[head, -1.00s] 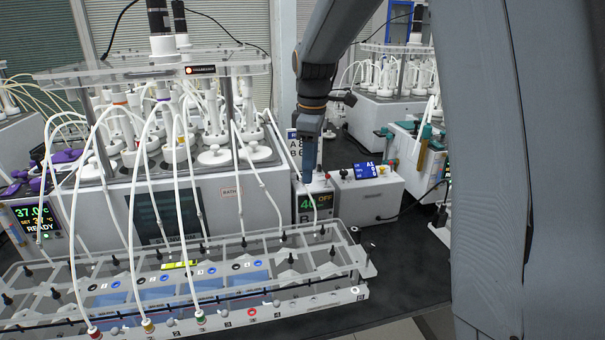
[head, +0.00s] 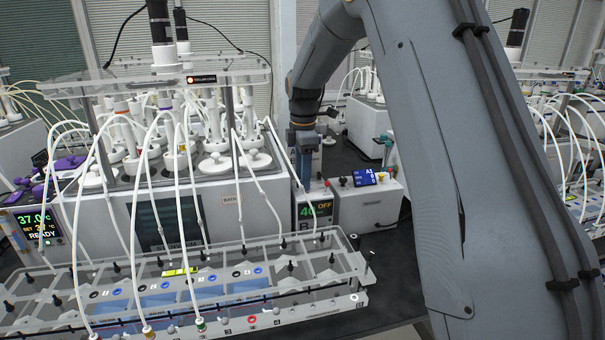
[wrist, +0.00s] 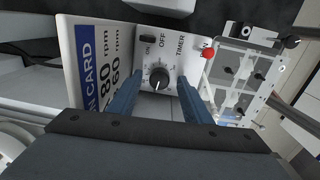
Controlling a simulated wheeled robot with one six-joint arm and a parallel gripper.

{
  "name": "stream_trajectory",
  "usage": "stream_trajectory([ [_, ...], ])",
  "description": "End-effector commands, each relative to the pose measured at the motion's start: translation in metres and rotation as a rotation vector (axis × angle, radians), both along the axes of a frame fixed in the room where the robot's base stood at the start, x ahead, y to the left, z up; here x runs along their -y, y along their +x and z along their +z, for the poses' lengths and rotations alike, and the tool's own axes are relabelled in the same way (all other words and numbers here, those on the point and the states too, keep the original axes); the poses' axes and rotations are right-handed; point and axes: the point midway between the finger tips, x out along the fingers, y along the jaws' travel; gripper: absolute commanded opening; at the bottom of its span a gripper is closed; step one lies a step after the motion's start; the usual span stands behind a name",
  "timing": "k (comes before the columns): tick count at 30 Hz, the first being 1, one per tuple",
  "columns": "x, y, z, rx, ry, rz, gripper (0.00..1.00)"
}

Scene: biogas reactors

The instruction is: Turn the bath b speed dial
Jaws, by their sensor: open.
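In the wrist view a black dial (wrist: 159,78) with a pale pointer sits on a white panel (wrist: 151,52) marked ON, OFF and TIMER. My gripper (wrist: 160,84) is open, with one blue finger on each side of the dial. The fingers look apart from it; I cannot tell their exact depth. In the head view my gripper (head: 303,178) points down over the small white unit (head: 316,192) at the right end of the bath. Its display (head: 318,211) reads 40 OFF, and part of a letter B shows below. The dial cannot be made out in the head view.
A card (wrist: 95,65) with rpm figures stands beside the panel. A red knob (wrist: 208,53) is on the other side. A white box with a blue screen (head: 364,177) stands to the right. A clear bottle rack (head: 215,290) with tubes lies in front.

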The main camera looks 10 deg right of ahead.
Motion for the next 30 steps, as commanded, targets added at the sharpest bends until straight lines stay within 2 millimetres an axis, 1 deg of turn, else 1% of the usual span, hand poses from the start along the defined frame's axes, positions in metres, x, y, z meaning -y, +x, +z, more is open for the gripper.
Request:
stream_trajectory([
  [3,0.0000,0.0001,-0.0038,0.000,0.000,0.000,0.45],
  [9,-0.0001,0.0002,-0.0043,0.001,0.000,0.000,0.45],
  [11,-0.0001,0.0002,-0.0042,0.001,0.000,0.000,0.36],
  [15,-0.0001,0.0002,-0.0040,0.001,0.000,0.000,0.13],
  [17,-0.0001,0.0002,-0.0040,0.001,0.000,0.000,0.04],
  [25,-0.0003,0.0002,-0.0037,0.000,0.000,-0.027,0.04],
  [30,-0.0006,0.0004,-0.0036,0.000,0.000,-0.099,0.04],
])
